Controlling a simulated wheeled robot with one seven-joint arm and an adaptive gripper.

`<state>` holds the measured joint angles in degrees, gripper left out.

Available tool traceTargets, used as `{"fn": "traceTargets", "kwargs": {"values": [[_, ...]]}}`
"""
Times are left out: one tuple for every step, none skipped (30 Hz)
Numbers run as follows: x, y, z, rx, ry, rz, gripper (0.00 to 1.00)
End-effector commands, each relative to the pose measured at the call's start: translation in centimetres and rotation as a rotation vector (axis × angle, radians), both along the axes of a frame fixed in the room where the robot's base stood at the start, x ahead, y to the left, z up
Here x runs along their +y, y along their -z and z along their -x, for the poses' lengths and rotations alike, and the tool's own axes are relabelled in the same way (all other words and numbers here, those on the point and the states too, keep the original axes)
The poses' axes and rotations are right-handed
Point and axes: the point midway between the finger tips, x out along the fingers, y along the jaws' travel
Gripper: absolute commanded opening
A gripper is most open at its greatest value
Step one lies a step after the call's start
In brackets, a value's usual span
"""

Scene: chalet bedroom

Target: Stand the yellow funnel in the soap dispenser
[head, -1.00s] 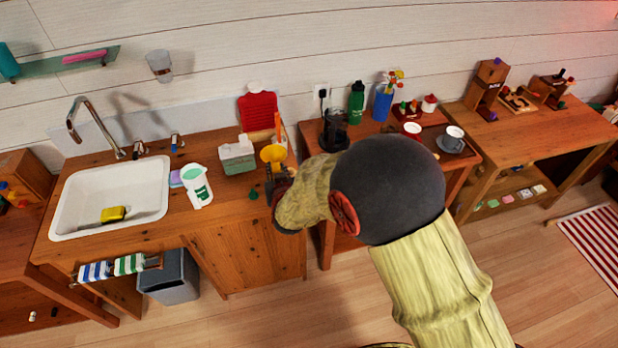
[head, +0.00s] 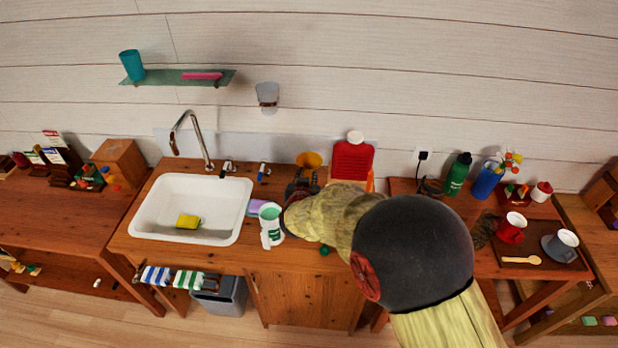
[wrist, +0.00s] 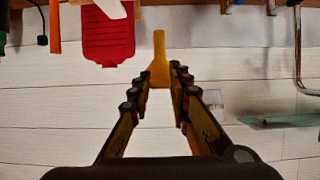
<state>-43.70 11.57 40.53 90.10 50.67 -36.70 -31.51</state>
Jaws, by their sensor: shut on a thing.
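My gripper (wrist: 158,88) is shut on the yellow funnel (wrist: 159,62), whose narrow spout points away from the fingers in the wrist view. In the head view the funnel (head: 309,159) shows above my gripper (head: 303,182), in front of the wall and left of the red board. The funnel appears held above the counter.
A white jug with green contents (head: 270,226) stands left of my arm, near the sink (head: 192,208). The red board (head: 351,161) leans at the back. A small green piece (head: 325,250) lies near the counter's front. The tap (head: 190,135) rises behind the sink.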

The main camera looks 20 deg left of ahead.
Motion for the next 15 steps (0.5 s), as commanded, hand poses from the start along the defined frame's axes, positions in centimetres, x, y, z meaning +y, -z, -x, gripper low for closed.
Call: {"fn": "traceTargets", "kwargs": {"values": [[0.0,0.6,0.0,0.000,0.000,0.000,0.02],[0.0,0.8,0.0,0.000,0.000,0.000,0.02],[0.0,1.2,0.0,0.000,0.000,0.000,0.02],[0.0,1.5,0.0,0.000,0.000,0.000,0.02],[0.0,1.7,0.0,0.000,0.000,0.001,0.02],[0.0,2.2,0.0,0.000,0.000,0.001,0.02],[0.0,2.5,0.0,0.001,0.000,0.001,0.02],[0.0,2.8,0.0,0.001,0.000,0.001,0.02],[0.0,3.2,0.0,0.000,0.000,0.001,0.02],[0.0,3.5,0.0,0.000,0.000,0.000,0.02],[-0.1,3.8,0.0,0.000,0.000,0.000,0.02],[-0.1,4.2,0.0,0.000,0.000,0.000,0.02],[-0.1,4.4,0.0,0.000,0.000,0.000,0.02],[0.0,4.6,0.0,0.000,0.000,0.000,0.02],[0.0,4.9,0.0,0.000,0.000,0.000,0.02]]}}
